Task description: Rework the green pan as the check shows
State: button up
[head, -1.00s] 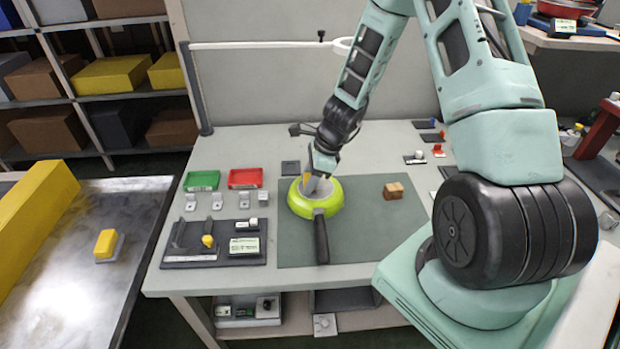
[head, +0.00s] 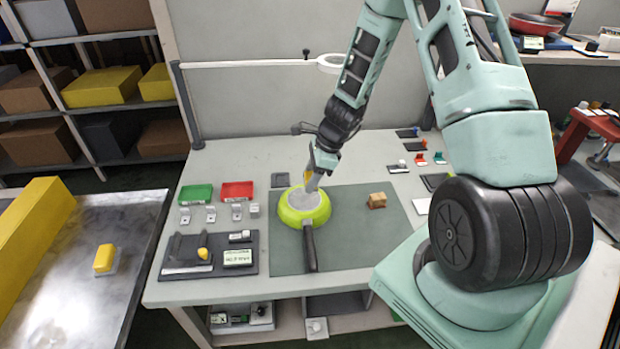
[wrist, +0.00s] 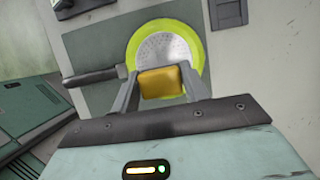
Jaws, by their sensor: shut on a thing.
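The green pan (head: 287,216) lies on the grey-green mat of the bench, its dark handle (head: 310,248) pointing to the front. Its inside looks light grey and speckled in the wrist view (wrist: 197,50). My gripper (head: 311,187) is over the pan's back part, pointing down. It is shut on a yellow-orange block-like piece (wrist: 160,82), which shows between the fingers in the wrist view. The piece covers part of the pan there. I cannot tell whether it touches the pan.
A wooden block (head: 377,200) sits right of the pan. A dark tool tray (head: 222,268), green bin (head: 196,194) and red bin (head: 237,191) are left. A ring on a bar (head: 332,63) stands behind. The mat's right front is clear.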

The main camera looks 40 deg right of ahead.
aim_at(306, 176)
jog(key=shift+r+p, duration=1.2)
jog(key=shift+r, duration=0.45)
